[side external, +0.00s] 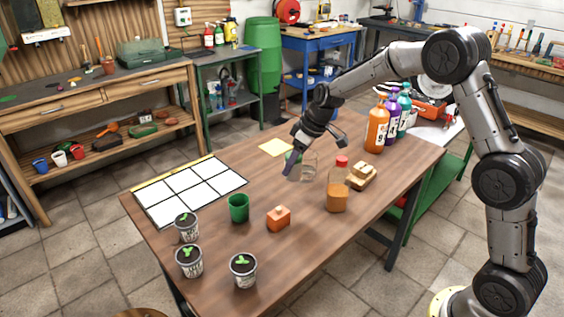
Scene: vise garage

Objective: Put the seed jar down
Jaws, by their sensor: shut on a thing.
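A clear glass jar (309,168), which looks like the seed jar, is at the far middle of the wooden table (190,240). A small green part (293,157) shows beside it, partly behind a dark finger; I cannot tell if it is the jar's lid. My gripper (301,162) reaches down from the upper right, shut on the jar. The finger hides part of the jar. I cannot tell whether the jar's base touches the table.
A red-capped bottle (338,188), sponges (363,177) and big pump bottles (376,128) stand to the right. An orange block (278,217), green cup (238,208) and potted seedlings (243,270) are nearer. A white grid mat (188,190) lies left; a yellow sheet (275,147) lies behind.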

